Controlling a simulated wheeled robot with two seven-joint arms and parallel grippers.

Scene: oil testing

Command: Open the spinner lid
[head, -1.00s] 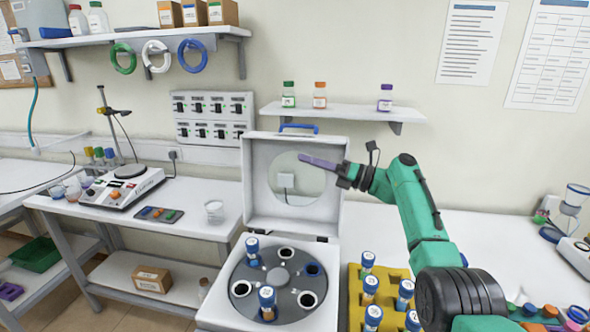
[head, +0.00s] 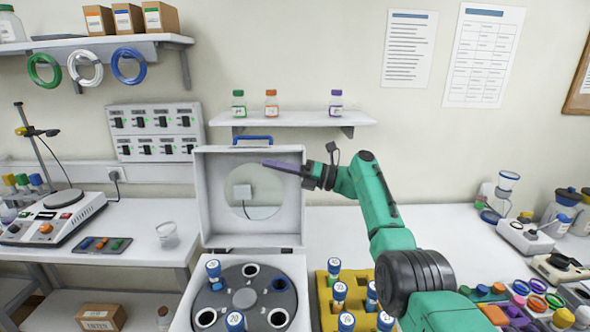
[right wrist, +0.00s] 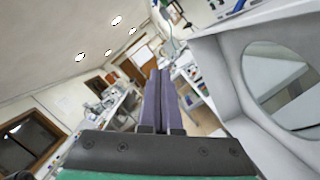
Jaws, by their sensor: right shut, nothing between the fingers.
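The white spinner (head: 300,262) stands on the bench with its lid (head: 212,200) raised upright. The lid has a round clear window and a blue handle (head: 254,141) on its top edge. Inside, the grey rotor (head: 244,299) shows, with blue-capped vials in some holes and other holes empty. My right gripper (head: 268,163) is shut and empty in front of the lid's upper part, with its purple fingers pointing left. In the right wrist view the purple fingers (right wrist: 157,90) lie together, and the lid (right wrist: 222,75) is at the right. My left gripper is not in view.
A yellow rack (head: 322,290) with blue-capped vials stands right of the spinner. A shelf (head: 290,118) with small bottles is on the wall behind the lid. A hot plate (head: 55,212) is at left.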

